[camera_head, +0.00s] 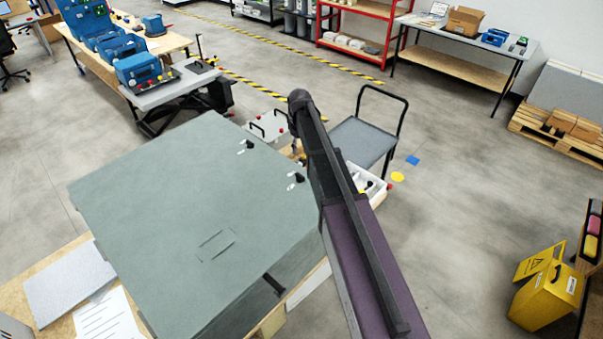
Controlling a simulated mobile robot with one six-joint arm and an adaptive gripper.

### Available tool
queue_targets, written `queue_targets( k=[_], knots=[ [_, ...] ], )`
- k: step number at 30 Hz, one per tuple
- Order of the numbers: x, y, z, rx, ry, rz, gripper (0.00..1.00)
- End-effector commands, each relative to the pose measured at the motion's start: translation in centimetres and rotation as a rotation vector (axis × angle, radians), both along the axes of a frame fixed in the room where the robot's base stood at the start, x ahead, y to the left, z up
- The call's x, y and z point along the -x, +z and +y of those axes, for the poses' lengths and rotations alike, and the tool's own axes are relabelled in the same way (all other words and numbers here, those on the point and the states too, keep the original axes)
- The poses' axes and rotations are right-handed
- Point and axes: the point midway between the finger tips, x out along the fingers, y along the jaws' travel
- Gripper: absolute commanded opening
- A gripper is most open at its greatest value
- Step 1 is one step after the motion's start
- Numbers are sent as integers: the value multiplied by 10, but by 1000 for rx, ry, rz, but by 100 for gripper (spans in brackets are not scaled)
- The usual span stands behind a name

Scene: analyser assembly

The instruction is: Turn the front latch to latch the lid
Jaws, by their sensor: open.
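The lid (160,205) is a large flat grey-green panel on top of a box-shaped analyser. It looks down flat on the body. Two small black latches with white marks beside them sit along its far right edge: one farther (248,145) and one nearer (298,178). I cannot tell which is the front latch, and they are too small to read how far each is turned. A black bar (274,284) sticks out at the lid's near right side. My dark arm rises past the right side of the analyser, close to the nearer latch. My gripper is not visible.
A grey cart (361,143) with a black handle and a white bin (372,186) stand beyond my arm. Papers (105,315) lie on the wooden bench at the lower left. A yellow container (548,297) stands at the lower right. The floor between is open.

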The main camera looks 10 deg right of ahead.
Motion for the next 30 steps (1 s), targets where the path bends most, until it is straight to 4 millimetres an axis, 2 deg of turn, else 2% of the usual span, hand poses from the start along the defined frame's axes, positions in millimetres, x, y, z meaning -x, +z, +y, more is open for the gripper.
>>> queue_targets(
  k=[14, 30],
  knots=[
    [0, -11, -2, 0, -3, 0, 56],
    [0, -51, -3, 0, -4, 0, 56]
  ],
)
